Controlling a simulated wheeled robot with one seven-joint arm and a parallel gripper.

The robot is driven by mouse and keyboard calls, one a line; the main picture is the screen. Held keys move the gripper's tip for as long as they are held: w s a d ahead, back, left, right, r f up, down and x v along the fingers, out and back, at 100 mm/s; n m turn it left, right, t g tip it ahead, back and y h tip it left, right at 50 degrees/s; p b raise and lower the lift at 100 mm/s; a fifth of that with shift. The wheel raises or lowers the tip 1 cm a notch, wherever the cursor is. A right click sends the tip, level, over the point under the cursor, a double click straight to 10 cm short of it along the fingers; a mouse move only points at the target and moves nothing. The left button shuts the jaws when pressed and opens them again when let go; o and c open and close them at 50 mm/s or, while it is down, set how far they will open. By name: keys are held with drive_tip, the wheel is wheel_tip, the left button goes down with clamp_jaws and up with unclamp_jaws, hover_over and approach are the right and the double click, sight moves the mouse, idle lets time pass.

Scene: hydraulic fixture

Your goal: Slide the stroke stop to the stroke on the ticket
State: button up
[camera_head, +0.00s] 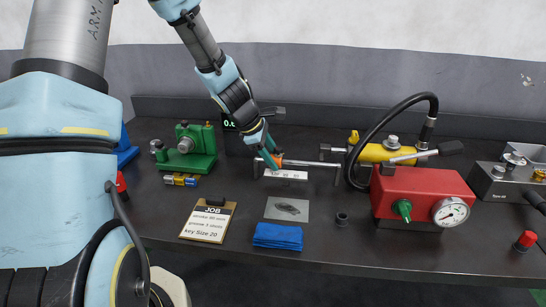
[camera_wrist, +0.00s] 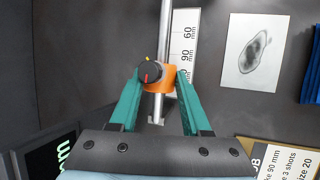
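The stroke stop is an orange collar (camera_wrist: 157,84) with a black knob (camera_wrist: 150,72), on a metal rod (camera_wrist: 164,30). It also shows in the head view (camera_head: 279,157), partly behind my gripper. My gripper (camera_head: 271,161) reaches down to it; in the wrist view its teal fingers (camera_wrist: 159,78) lie on both sides of the collar, with no clear gap. A white scale (camera_wrist: 185,30) beside the rod shows 60 and 90; the collar sits past the 90, near a label partly hidden by a finger. The ticket (camera_head: 208,221) reads JOB, stroke 90 mm, grease 3 shots, key size 20.
A printed picture card (camera_head: 287,209) and blue cloth (camera_head: 278,236) lie in front of the scale. A green fixture (camera_head: 187,150) stands left. A yellow cylinder (camera_head: 374,152) with a black hose, and a red pump box (camera_head: 424,193) with a gauge, stand right. A small dark ring (camera_head: 342,219) lies between.

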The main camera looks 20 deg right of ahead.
clamp_jaws()
idle(0.9)
